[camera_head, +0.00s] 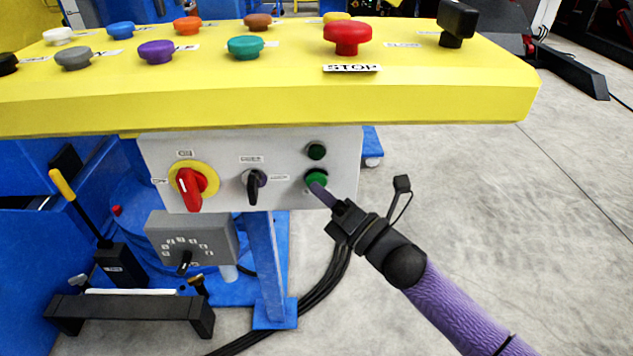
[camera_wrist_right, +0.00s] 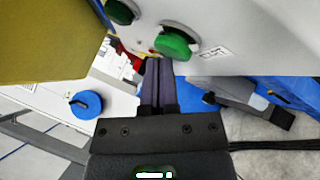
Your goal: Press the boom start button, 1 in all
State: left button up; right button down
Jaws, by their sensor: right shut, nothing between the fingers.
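Two green round buttons sit on the grey front panel (camera_head: 222,200) under the yellow console. The upper one is a darker green button (camera_head: 316,151). The lower one is a brighter green button (camera_head: 314,177); its label is too small to read. My right gripper (camera_head: 318,188) is shut and empty, its fingertips at the lower edge of the brighter button. In the right wrist view the shut fingers (camera_wrist_right: 157,62) point at the brighter button (camera_wrist_right: 175,43), and the darker one (camera_wrist_right: 122,11) is beside it. I cannot tell whether the fingertips touch the button. My left gripper is out of view.
The yellow console (camera_head: 250,95) overhangs the panel and carries several coloured buttons and a red STOP button (camera_head: 347,37). The panel also holds a red rotary switch (camera_head: 190,187) and a black selector (camera_head: 252,187). Black cables (camera_head: 325,285) hang below.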

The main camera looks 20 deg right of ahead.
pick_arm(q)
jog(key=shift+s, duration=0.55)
pick_arm(e)
jog(key=shift+w+d, duration=0.1)
jog(key=shift+w, duration=0.15)
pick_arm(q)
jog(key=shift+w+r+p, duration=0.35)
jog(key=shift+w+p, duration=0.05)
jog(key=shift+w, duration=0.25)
pick_arm(e)
jog(key=shift+s+a, duration=0.25)
jog(key=shift+s, duration=0.55)
pick_arm(q)
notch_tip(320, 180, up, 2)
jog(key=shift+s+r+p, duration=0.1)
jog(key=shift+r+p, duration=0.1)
jog(key=shift+p, duration=1)
pick_arm(e)
jog(key=s, duration=0.2)
jog(key=s+a, duration=0.1)
jog(key=s, duration=0.2)
jog(key=shift+a, duration=0.2)
